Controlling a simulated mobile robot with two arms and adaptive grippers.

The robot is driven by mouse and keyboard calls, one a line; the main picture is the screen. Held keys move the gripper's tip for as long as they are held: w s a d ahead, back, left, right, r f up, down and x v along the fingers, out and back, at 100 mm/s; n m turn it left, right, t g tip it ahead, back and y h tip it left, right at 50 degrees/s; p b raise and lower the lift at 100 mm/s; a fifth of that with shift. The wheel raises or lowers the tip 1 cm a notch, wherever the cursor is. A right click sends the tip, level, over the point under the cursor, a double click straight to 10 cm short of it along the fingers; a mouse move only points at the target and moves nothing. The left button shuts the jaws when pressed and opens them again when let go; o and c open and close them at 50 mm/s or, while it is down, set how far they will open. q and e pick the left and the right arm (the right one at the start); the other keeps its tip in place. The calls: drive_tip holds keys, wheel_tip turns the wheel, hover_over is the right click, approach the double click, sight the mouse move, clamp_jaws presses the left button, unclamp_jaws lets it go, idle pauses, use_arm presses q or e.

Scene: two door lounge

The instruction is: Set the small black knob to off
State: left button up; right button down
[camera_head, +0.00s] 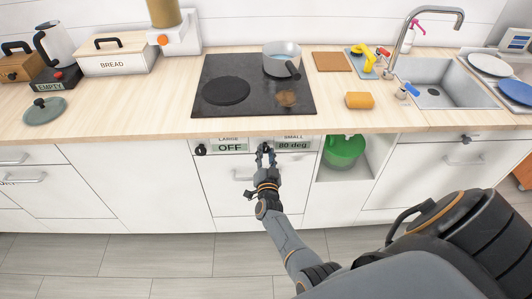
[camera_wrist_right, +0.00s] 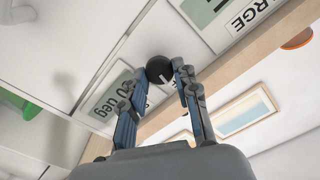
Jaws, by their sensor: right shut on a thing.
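The small black knob (camera_wrist_right: 159,69) sits on the white front panel under the hob. In the head view, the knob (camera_head: 266,148) is mostly hidden by my gripper. The display labelled SMALL (camera_head: 293,145) beside it reads 80 deg. My right gripper (camera_head: 265,155) is at the knob, with its fingers on either side, shut on it; it also shows in the wrist view (camera_wrist_right: 160,83). The other black knob (camera_head: 200,150) is at the left, next to the LARGE display (camera_head: 230,147), which reads OFF. My left gripper is not in view.
A pot (camera_head: 281,60) stands on the black hob (camera_head: 252,105) above the panel. A drawer handle (camera_head: 243,178) lies just below my right gripper. A sponge (camera_head: 359,100) lies on the counter.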

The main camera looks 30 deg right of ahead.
drive_tip(key=shift+a+n, duration=0.1)
drive_tip(key=shift+n, duration=1)
drive_tip(key=shift+f, duration=0.1)
drive_tip(key=c, duration=1)
unclamp_jaws()
